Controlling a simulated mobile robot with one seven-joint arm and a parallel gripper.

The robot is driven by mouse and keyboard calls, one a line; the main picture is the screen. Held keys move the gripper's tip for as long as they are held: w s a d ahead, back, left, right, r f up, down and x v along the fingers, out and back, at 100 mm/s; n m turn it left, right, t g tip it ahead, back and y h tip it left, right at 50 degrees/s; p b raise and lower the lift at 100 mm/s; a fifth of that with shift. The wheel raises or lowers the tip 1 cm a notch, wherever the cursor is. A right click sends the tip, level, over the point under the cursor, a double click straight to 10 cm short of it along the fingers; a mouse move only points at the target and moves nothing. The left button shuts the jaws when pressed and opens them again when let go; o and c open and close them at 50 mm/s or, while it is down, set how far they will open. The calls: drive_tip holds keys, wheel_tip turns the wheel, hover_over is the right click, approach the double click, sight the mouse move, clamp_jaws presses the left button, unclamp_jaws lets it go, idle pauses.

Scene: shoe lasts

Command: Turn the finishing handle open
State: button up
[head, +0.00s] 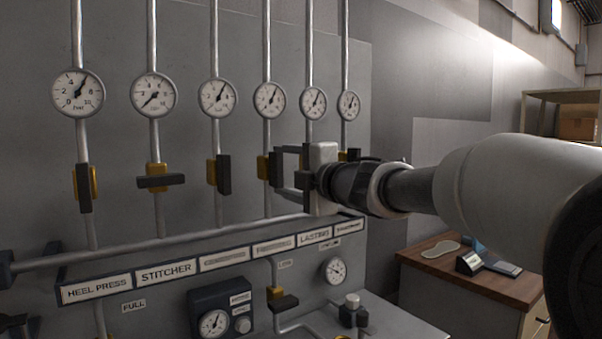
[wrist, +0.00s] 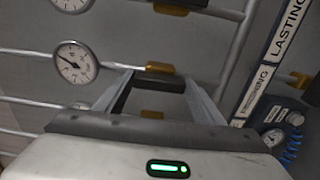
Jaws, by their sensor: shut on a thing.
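My gripper (head: 278,172) is at the fourth pipe from the left, its two fingers one above the other. It is shut on a dark bar handle (head: 276,169), which also shows between the fingertips in the wrist view (wrist: 160,81). The handle stands upright, in line with its pipe, with a yellow valve body (head: 262,167) behind it. The label (head: 273,245) below that pipe is faint in the head view; in the wrist view the label beside LASTING (wrist: 250,95) seems to read FINISHING. The gauge on this pipe (head: 270,100) has its needle raised.
The STITCHER handle (head: 160,181) lies crosswise; the HEEL PRESS handle (head: 84,187) and third handle (head: 223,175) stand upright close by. My gripper partly hides the handles to the right. A wooden-topped cabinet (head: 485,279) stands at the lower right.

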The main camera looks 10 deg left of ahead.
drive_tip(key=o, duration=1.1)
drive_tip(key=shift+c, duration=0.2)
drive_tip(key=v, duration=1.7)
drive_tip(key=shift+s+p, duration=0.25)
drive_tip(key=shift+p, duration=0.2)
drive_tip(key=shift+d, duration=0.25)
